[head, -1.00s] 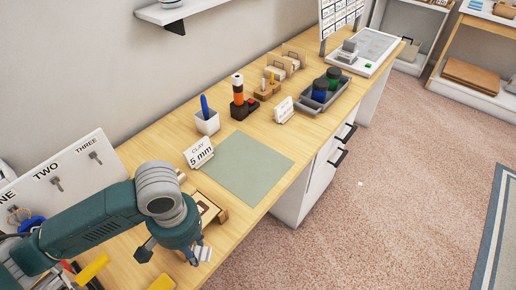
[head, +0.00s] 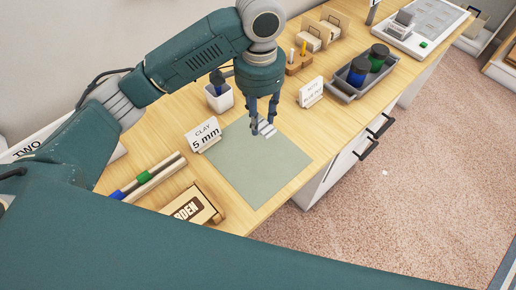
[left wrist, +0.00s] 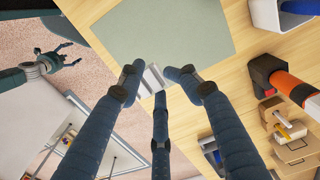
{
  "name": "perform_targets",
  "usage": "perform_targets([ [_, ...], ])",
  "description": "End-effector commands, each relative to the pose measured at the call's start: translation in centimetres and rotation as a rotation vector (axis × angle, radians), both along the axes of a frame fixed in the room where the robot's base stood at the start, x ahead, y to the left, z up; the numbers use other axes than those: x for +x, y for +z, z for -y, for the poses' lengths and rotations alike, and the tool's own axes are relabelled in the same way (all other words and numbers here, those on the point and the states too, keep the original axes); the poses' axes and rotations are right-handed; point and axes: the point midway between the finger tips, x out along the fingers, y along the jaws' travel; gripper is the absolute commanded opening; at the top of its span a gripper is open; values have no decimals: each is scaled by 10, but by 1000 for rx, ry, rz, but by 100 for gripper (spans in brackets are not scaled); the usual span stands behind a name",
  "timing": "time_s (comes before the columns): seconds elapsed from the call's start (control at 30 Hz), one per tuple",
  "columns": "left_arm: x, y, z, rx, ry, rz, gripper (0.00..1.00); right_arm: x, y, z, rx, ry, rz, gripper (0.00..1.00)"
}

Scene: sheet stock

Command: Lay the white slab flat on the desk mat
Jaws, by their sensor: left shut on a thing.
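The white slab (head: 267,130) is small and held between the fingertips of my left gripper (head: 262,124). In the head view it appears over the far part of the grey-green desk mat (head: 248,178); the gap beneath is hard to judge. The left wrist view shows the slab (left wrist: 152,79) partly hidden by the fingers, near the mat's edge (left wrist: 178,28). My left gripper is shut on it and points down. My right gripper (left wrist: 66,55) shows in the left wrist view, away from the desk, with its fingers apart and empty.
A "CLAY 5 mm" sign (head: 205,134) stands at the mat's left corner. A pen cup (head: 219,98), another sign (head: 311,92) and a grey tray with jars (head: 361,87) stand beyond. The mat's surface is otherwise clear.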

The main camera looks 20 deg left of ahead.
Motion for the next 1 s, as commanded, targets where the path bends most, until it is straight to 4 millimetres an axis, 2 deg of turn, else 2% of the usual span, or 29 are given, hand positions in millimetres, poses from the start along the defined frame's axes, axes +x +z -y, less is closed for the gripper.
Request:
perform_targets([
  [0.07,-2,-23,-1,2,1,-6,8,-11,2,4,-4,0,-15,74],
  [0.17,-2,-50,-1,3,3,-5,8,-13,6,6,-7,1,-18,74],
  [0.3,-1,-86,-2,3,3,-3,8,-6,10,6,-7,-1,-7,74],
  [0.4,-1,-105,-2,2,3,-2,8,4,12,5,-5,0,8,74],
  [0.6,0,-124,-1,1,2,0,8,17,14,4,-2,0,27,74],
  [0.83,-1,-157,-1,1,2,-2,8,10,17,3,-2,-1,17,74],
  [1.0,0,-165,-1,1,1,3,8,3,17,0,0,-2,6,74],
])
